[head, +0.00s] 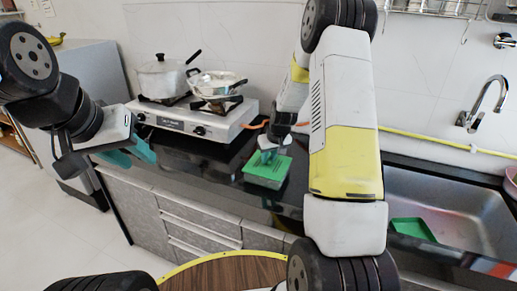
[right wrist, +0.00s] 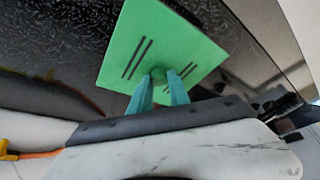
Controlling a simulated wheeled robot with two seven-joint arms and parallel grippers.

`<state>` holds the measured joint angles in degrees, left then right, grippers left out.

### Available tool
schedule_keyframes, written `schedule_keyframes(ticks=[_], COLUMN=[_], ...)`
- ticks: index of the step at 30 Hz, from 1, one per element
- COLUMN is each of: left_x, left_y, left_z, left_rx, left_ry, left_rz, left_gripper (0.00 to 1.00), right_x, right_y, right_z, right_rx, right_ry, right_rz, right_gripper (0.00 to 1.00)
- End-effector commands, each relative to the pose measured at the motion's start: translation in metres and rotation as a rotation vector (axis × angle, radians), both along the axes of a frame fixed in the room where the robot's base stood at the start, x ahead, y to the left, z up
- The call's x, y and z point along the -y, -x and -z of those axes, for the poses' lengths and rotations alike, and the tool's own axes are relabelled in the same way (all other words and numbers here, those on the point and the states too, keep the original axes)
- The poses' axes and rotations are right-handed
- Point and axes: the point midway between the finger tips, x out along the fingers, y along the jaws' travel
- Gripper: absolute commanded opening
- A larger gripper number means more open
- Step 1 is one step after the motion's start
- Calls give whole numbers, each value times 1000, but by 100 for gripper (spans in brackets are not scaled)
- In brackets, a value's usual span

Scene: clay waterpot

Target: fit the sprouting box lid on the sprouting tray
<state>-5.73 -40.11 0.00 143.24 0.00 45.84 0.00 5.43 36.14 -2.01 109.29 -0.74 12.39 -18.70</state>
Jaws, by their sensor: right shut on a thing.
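The sprouting box lid (head: 269,167) is a flat green square over the black counter in the head view. In the right wrist view the lid (right wrist: 160,50) shows dark slots and a small central knob. My right gripper (head: 268,155) is shut on this knob; its teal fingers (right wrist: 163,84) meet there. Greyish sides of what looks like the sprouting tray (head: 262,185) show just under the lid. I cannot tell whether the lid is seated or slightly above it. My left gripper (head: 132,155) is empty, its teal fingers apart, near the counter's left end.
A white stove (head: 190,122) with a lidded pot (head: 162,77) and a pan (head: 215,83) stands behind on the counter. A steel sink (head: 460,205) at right holds a green flat thing (head: 412,229). A round wooden table (head: 225,274) is in front. Black counter around the lid is clear.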

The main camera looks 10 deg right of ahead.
Motion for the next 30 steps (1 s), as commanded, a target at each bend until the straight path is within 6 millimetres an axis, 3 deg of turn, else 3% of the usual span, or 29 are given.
schedule_keyframes(ticks=[2, 3, 7, 17, 30], left_x=[0, 0, 0, 0, 0], left_y=[0, 0, 0, 0, 0], left_z=[0, 0, 0, 0, 0], left_rx=[0, 0, 0, 0, 0], left_ry=[0, 0, 0, 0, 0], left_rz=[0, 0, 0, 0, 0], left_gripper=[36, 36, 36, 36, 36], right_x=[0, 0, 0, 0, 3], right_y=[0, 0, 0, 1, 25], right_z=[0, 0, 0, -2, -63], right_rx=[0, 0, 0, 0, 4], right_ry=[0, 0, 0, 0, 1], right_rz=[0, 0, 0, 0, 1], right_gripper=[0, 24, 47, 47, 47])
